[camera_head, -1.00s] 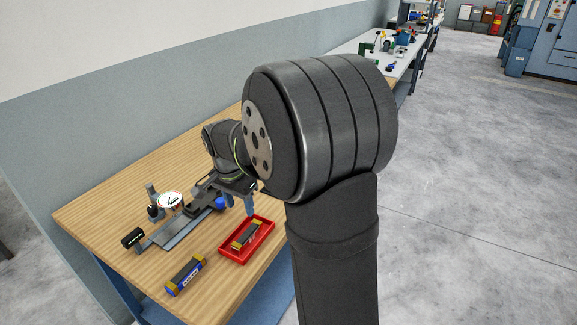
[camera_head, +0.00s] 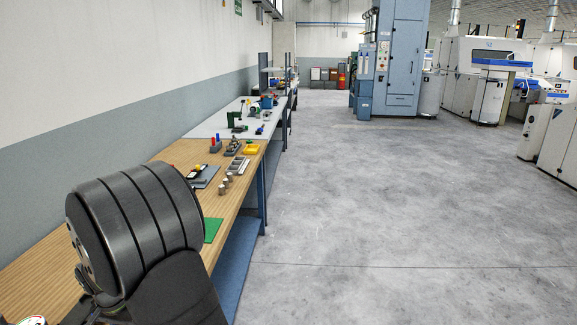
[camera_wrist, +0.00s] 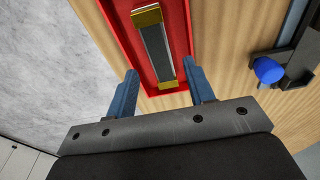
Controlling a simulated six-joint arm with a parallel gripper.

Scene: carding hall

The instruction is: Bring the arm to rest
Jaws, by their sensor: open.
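My gripper (camera_wrist: 162,72) shows in the wrist view with its two blue fingers apart and nothing between them. Just beyond the fingertips is a red tray (camera_wrist: 113,22) on the wooden table. In it lies a block with a grey face and brass-coloured ends (camera_wrist: 157,50). The fingers look clear of the block, but their height above it is hard to judge. In the head view my dark arm fills the lower left, and my gripper and the tray are out of the picture.
A blue knob (camera_wrist: 268,70) on a dark fixture stands right of the tray. Along the wooden bench (camera_head: 172,152) lie a green mat (camera_head: 212,229), small cylinders (camera_head: 226,184) and a yellow tray (camera_head: 251,149). Open concrete floor (camera_head: 400,200) lies to the right.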

